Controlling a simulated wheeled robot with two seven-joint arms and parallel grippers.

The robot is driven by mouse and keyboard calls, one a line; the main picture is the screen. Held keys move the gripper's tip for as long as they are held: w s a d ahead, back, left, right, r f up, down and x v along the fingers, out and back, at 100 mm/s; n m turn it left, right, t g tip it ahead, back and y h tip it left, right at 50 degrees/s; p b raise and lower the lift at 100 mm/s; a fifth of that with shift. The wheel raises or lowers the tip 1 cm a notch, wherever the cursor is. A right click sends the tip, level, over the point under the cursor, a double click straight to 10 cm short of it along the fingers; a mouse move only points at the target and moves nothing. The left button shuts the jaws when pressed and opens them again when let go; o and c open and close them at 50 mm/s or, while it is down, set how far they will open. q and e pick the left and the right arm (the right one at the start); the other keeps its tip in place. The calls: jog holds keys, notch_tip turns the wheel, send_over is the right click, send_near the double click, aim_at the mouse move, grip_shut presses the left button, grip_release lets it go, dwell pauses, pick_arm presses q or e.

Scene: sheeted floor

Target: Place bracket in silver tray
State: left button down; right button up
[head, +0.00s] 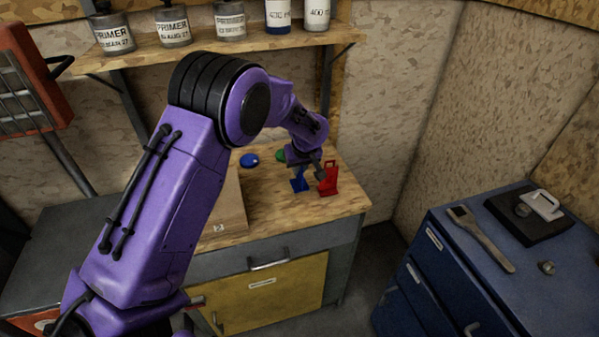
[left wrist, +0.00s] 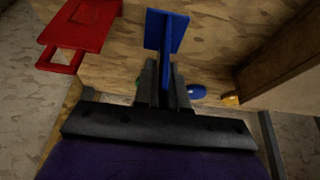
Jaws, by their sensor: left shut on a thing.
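A blue bracket (head: 299,181) with flat plates set at an angle is at the right part of the wooden bench. My left gripper (head: 304,166) reaches down over the bench and is shut on it. In the left wrist view, the blue bracket (left wrist: 165,30) stands out between the fingertips (left wrist: 164,78). Whether it touches the bench is not clear. A red bracket-like piece (head: 328,179) with an opening at its top stands just right of it, and the red piece also shows in the left wrist view (left wrist: 82,28). I cannot make out a silver tray. My right gripper is not in view.
A blue round object (head: 249,160) and a green one (head: 281,155) lie farther back on the bench (head: 270,212). A cardboard box (head: 228,205) stands left. A shelf (head: 270,44) holds several cans above. A blue cabinet (head: 455,265) at right carries a brush and a black block.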

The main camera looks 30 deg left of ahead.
aim_at(299, 176)
pick_arm(q)
jog(key=p+x, duration=0.1)
jog(key=x, duration=0.2)
jog(key=shift+s+d+f+p, duration=0.1)
jog(key=shift+d+f+p, duration=0.2)
jog(key=shift+f+p, duration=0.1)
jog(key=shift+f, duration=0.1)
jog(key=shift+f, duration=0.1)
jog(key=c, duration=1.2)
grip_release()
